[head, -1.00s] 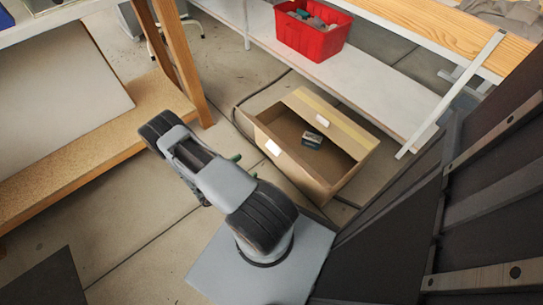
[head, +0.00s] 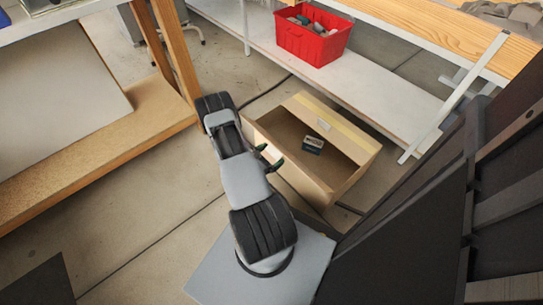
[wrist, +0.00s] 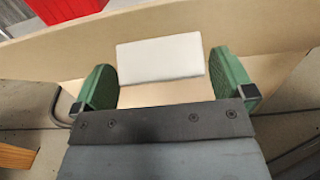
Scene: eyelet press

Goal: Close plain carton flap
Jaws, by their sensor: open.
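An open cardboard carton (head: 345,152) sits on the floor right of my arm. A tan flap (head: 335,117) with a yellowish band and a small white label lies along its far side, slanting over part of the opening. My gripper (head: 269,159) is open at the carton's near-left side; my arm hides part of that side. In the wrist view my gripper's green fingers (wrist: 165,82) stand apart, either side of a white label (wrist: 160,59) on a tan cardboard panel (wrist: 270,40). I cannot tell whether they touch the panel.
A small dark box (head: 313,143) lies inside the carton. A red bin (head: 313,38) with several items stands on a white shelf (head: 385,100) behind. A wooden bench leg (head: 176,55) is at the left. Dark panels (head: 400,215) rise at the right.

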